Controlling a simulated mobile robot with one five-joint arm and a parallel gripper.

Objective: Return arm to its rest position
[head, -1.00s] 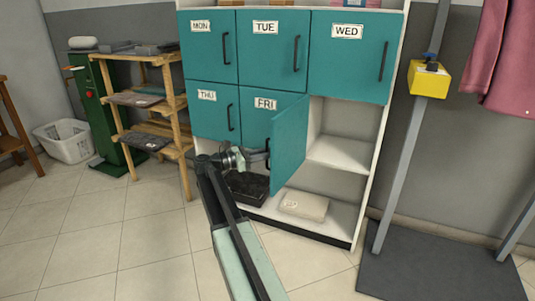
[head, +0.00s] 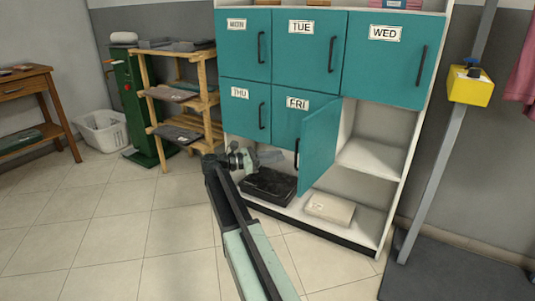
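My gripper (head: 264,158) is at the end of my dark and pale green arm (head: 238,232), which reaches up from the bottom of the head view. It is in front of the lower part of the teal locker unit, left of the open door (head: 320,147). A small gap shows between it and that door's dark handle (head: 297,153). I see nothing held in it, but its fingers are too small and blurred to tell open from shut.
A black folded item (head: 268,184) and a beige parcel (head: 330,208) lie on the unit's bottom shelf. A wooden rack (head: 146,95), green machine (head: 125,85) and white basket (head: 103,132) stand left. A stand with a yellow box (head: 470,87) is right. The left floor is clear.

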